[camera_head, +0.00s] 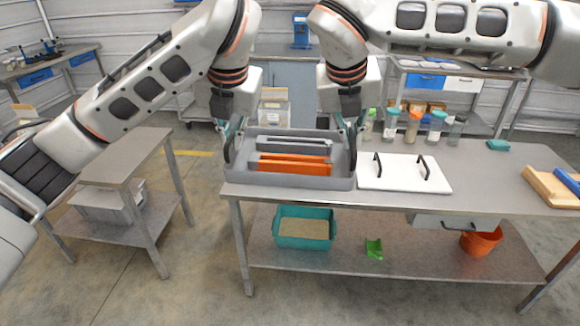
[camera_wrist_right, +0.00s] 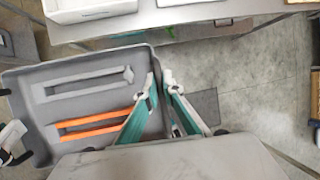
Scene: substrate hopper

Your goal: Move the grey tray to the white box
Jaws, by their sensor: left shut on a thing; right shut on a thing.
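The grey tray (camera_head: 290,182) is at the left end of the steel bench, holding a grey slotted piece and an orange slotted piece (camera_head: 300,168). I cannot tell whether it rests on the bench or is just above it. My left gripper (camera_head: 231,140) is shut on its left wall, and my right gripper (camera_head: 352,138) on its right wall. In the right wrist view the right fingers (camera_wrist_right: 163,85) are at the rim of the tray (camera_wrist_right: 25,95). A white open box (camera_wrist_right: 90,10) shows at the top left there; I cannot match it surely to the head view.
A white lid-like panel with two black handles (camera_head: 420,183) lies just right of the tray. Several bottles (camera_head: 413,127) stand behind it. A teal bin (camera_head: 303,228) is on the shelf below. A side table (camera_head: 128,160) stands left, across a floor gap.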

